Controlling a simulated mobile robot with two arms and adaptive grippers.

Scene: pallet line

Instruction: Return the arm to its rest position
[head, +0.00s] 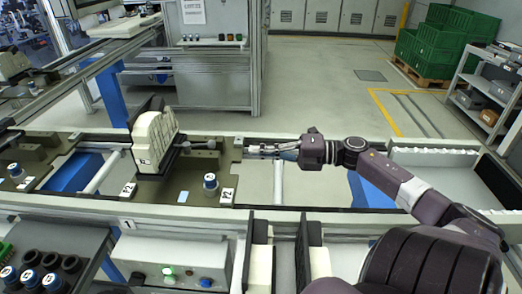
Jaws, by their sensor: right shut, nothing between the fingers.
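My right arm (425,200) reaches in from the right and stretches left over the line. My right gripper (250,150) is shut and empty, at the right edge of the olive pallet plate (190,203). A cream block (154,142) with a black backing stands on this plate, left of the gripper and apart from it. A grey rod-like piece (200,146) lies between the block and the gripper. A small blue and silver cylinder (210,184) stands on the plate near the label. My left gripper is not in view.
A white-lined tray (440,157) lies at the right of the line. Cream and black plates (260,262) stand upright at the front. A rack with dark cylinders (45,262) is at front left. Green crates (440,45) and a shelf stand back right; the floor behind the line is clear.

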